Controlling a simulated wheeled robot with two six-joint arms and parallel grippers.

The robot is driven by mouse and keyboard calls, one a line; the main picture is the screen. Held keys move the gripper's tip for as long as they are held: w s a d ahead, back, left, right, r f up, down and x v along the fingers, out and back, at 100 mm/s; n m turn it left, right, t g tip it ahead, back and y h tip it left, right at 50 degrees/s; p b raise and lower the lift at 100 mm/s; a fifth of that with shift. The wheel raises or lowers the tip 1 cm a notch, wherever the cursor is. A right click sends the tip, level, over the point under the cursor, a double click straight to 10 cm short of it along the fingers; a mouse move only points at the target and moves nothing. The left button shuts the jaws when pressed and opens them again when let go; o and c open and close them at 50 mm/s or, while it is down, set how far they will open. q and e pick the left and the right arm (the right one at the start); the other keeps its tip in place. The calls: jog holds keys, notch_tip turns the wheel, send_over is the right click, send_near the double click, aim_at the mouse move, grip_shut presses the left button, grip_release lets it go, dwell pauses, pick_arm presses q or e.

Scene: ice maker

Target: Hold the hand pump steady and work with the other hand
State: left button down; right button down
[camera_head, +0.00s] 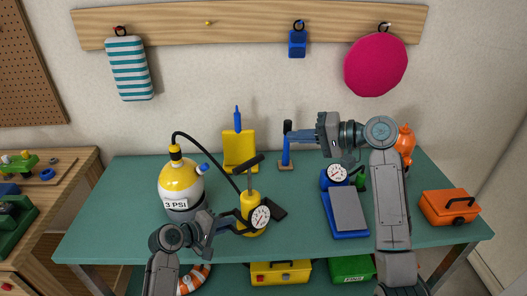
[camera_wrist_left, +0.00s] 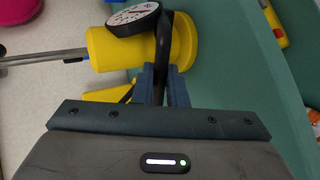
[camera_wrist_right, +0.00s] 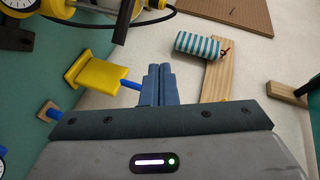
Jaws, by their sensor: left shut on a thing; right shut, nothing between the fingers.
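The hand pump (camera_head: 252,200) is a yellow cylinder standing upright on the green table, with a round white gauge on its front. Its silver rod is out, topped by a black crossbar handle (camera_head: 248,162). My left gripper (camera_head: 238,218) is shut on a dark part at the pump's side; the left wrist view shows it between the fingers beside the yellow body (camera_wrist_left: 185,45). My right gripper (camera_head: 292,138) is shut and empty, above and to the right of the handle, apart from it. The handle also shows in the right wrist view (camera_wrist_right: 124,20).
A yellow, white and grey tank (camera_head: 180,180) labelled 3 PSI stands left of the pump, with a black hose arching from its top. A yellow block (camera_head: 240,152) stands behind. A blue scale-like device (camera_head: 346,212) and an orange toolbox (camera_head: 449,206) are at right.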

notch_tip(320, 180, up, 4)
jog(key=w+n+g+h, duration=0.25)
jog(key=n+g, duration=0.25)
jog(key=n, duration=1.5)
send_near(249, 170)
notch_tip(249, 170, up, 4)
jog(key=w+a, duration=0.2)
jog(key=a, duration=0.1)
jog(key=shift+h, duration=0.35)
jog(key=shift+w+a+f, duration=0.15)
jog(key=shift+f, duration=0.55)
jog(key=shift+w+a+f, duration=0.1)
jog(key=shift+w+f, duration=0.05)
jog(key=shift+f, duration=0.55)
jog(key=shift+w+a+f, duration=0.15)
jog(key=shift+f, duration=0.6)
